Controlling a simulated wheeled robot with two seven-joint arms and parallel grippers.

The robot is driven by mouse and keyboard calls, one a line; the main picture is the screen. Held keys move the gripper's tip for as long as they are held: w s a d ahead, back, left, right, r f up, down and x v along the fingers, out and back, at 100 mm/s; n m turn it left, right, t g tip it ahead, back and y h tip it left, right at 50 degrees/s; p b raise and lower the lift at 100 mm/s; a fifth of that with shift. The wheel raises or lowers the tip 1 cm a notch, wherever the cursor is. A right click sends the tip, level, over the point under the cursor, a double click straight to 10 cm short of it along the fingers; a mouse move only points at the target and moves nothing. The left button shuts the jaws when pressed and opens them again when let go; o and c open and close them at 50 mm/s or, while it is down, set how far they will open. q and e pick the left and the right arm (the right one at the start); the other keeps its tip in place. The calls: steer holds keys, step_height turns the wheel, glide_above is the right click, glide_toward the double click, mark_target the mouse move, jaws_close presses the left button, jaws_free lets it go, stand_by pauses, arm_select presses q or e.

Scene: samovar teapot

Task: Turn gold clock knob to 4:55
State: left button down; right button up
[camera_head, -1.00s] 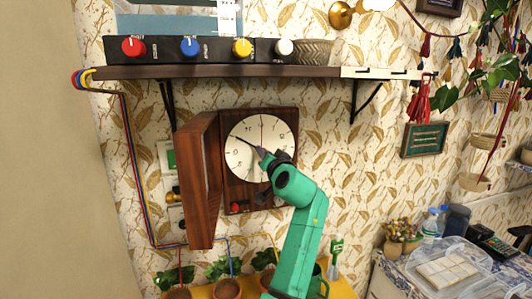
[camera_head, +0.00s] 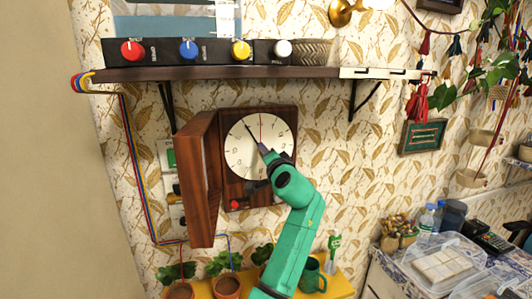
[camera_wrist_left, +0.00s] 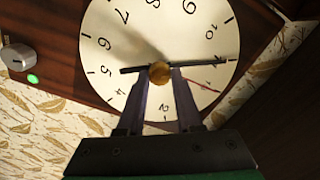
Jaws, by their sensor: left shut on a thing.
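The round white clock (camera_head: 240,160) is set in a dark wooden case. Its gold knob (camera_wrist_left: 159,73) sits at the centre of the dial in the left wrist view. My left gripper (camera_wrist_left: 161,76) is shut on this knob, one finger on either side. In the head view my left gripper (camera_head: 263,150) reaches the dial centre from the lower right and covers part of the dial. In the wrist view, where the dial appears rotated, the long black hand (camera_wrist_left: 215,63) points near 11 and the short one (camera_wrist_left: 131,70) near 5. A thin red hand (camera_wrist_left: 200,86) points near 12.
A wooden door (camera_head: 200,180) stands open left of the clock. A grey knob (camera_wrist_left: 17,57) and a green light (camera_wrist_left: 33,78) sit on the case. A shelf (camera_head: 220,72) with a knobbed panel runs above. Potted plants (camera_head: 228,286) stand below.

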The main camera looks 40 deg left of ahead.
arm_select(q)
steer(key=shift+r, duration=0.25)
steer(key=c, duration=0.6)
jaws_free()
steer(key=shift+a, duration=0.1)
steer(key=b+v, duration=0.6)
steer(key=v, duration=0.8)
steer(key=shift+f+b, duration=0.2)
steer(key=shift+b, duration=0.1)
arm_select(e)
step_height(320, 180, down, 6)
steer(key=shift+f, duration=0.25)
arm_select(q)
steer(key=shift+s, duration=0.1)
arm_select(e)
steer(key=shift+a, duration=0.1)
